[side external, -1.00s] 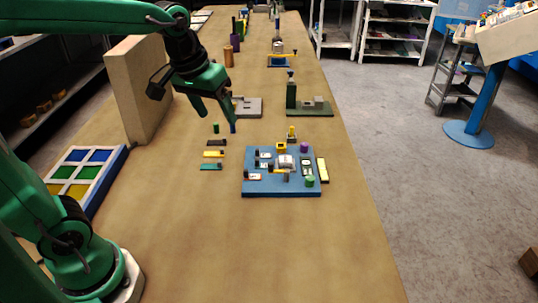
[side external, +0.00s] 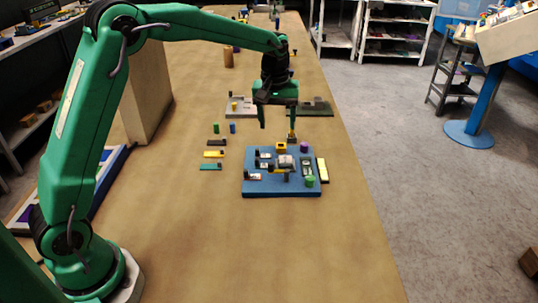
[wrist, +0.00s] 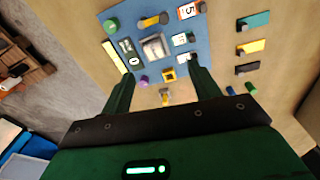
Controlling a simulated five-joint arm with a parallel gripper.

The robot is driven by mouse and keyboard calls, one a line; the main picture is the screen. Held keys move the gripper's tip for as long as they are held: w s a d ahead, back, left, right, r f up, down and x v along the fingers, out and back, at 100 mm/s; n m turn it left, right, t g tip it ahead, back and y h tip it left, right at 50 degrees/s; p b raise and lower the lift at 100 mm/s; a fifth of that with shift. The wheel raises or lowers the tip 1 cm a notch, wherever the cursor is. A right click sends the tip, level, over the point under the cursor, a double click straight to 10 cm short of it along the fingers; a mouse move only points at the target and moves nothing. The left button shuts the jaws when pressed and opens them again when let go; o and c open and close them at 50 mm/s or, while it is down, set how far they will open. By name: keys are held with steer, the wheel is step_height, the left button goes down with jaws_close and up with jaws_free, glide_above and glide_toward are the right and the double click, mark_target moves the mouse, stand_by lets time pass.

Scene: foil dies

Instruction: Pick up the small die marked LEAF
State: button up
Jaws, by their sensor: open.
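Several small dark-topped dies on white cards sit along the left side of a blue board (side external: 250,188) in the side view. They are a far one (side external: 265,155), a middle one (side external: 259,164) and a near one (side external: 253,176). In the wrist view they lie at the board's right side, on the cards (wrist: 190,9), (wrist: 181,39) and (wrist: 184,57). The LEAF marking is not readable, so I cannot tell which die bears it. My gripper (side external: 277,128) is open and empty, fingers pointing down, above the board's far edge; its fingers also show in the wrist view (wrist: 162,73).
The board also carries a grey block (wrist: 154,46), a yellow block (wrist: 169,74), a purple cylinder (wrist: 143,80) and a green cylinder (wrist: 111,25). A yellow-handled piece (wrist: 165,97) stands beyond it. Teal (side external: 210,167), yellow (side external: 213,154) and black bars lie left. The near table is clear.

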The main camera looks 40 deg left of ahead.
steer(key=n, duration=0.1)
glide_above(286, 159)
steer(key=shift+g, duration=0.4)
step_height(286, 159, down, 6)
steer(key=shift+a+f, duration=0.1)
steer(key=shift+f, duration=1.35)
steer(key=shift+f, duration=0.1)
steer(key=shift+f, duration=2.5)
steer(key=c, duration=1.1)
steer(key=shift+r, duration=0.1)
